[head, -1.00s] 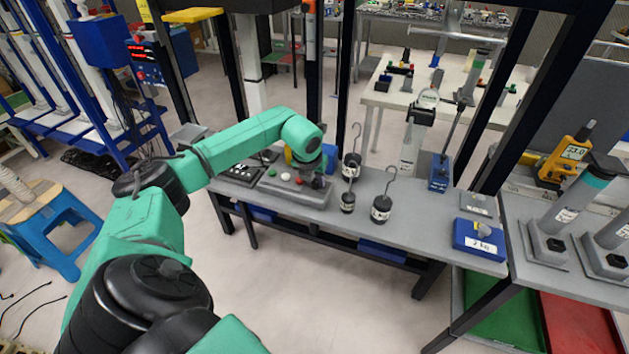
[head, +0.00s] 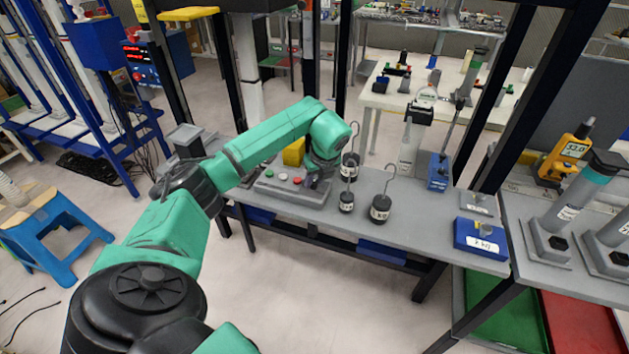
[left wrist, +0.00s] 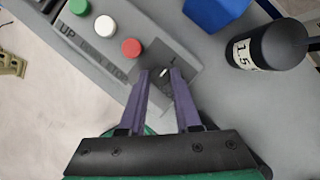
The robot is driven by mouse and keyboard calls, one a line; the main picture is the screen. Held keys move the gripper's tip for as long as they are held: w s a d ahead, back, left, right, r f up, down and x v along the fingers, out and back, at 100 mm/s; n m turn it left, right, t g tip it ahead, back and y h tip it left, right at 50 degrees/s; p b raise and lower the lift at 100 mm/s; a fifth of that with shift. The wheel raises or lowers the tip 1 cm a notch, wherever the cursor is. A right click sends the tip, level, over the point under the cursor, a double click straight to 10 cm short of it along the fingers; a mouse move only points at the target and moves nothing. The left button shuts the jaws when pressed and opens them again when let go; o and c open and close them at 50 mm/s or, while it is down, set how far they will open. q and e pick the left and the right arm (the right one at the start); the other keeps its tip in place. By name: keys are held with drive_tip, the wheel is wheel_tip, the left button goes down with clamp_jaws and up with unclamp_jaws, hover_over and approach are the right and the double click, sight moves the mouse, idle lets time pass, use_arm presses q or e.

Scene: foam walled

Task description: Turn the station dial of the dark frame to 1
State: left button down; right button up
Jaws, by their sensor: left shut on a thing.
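The grey control box (head: 290,192) stands on the grey bench. It carries green, white and red buttons in a row, and the left wrist view shows lettering beside them, of which UP (left wrist: 68,29) reads clearly. Past the red button (left wrist: 131,47), on a darker square plate, is the dark station dial (left wrist: 164,88) with a short white mark. My left gripper (left wrist: 160,74) points down with its two purple fingers either side of the dial, shut on it. In the head view my left gripper (head: 319,182) is mostly hidden by its own wrist. Dial numbers are not readable. My right gripper is not in view.
Black hooked weights (head: 380,208) stand on the bench right of the box, one close to my gripper (left wrist: 270,47). A yellow block (head: 294,151) sits behind the box. A blue 2 kg block (head: 481,239) lies at the bench's right end.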

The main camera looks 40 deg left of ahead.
use_arm(q)
drive_tip(key=shift+r, duration=0.1)
idle(0.4)
drive_tip(key=c, duration=0.6)
unclamp_jaws()
drive_tip(key=v, duration=1.4)
drive_tip(key=shift+d+r, duration=0.15)
drive_tip(key=shift+r, duration=0.15)
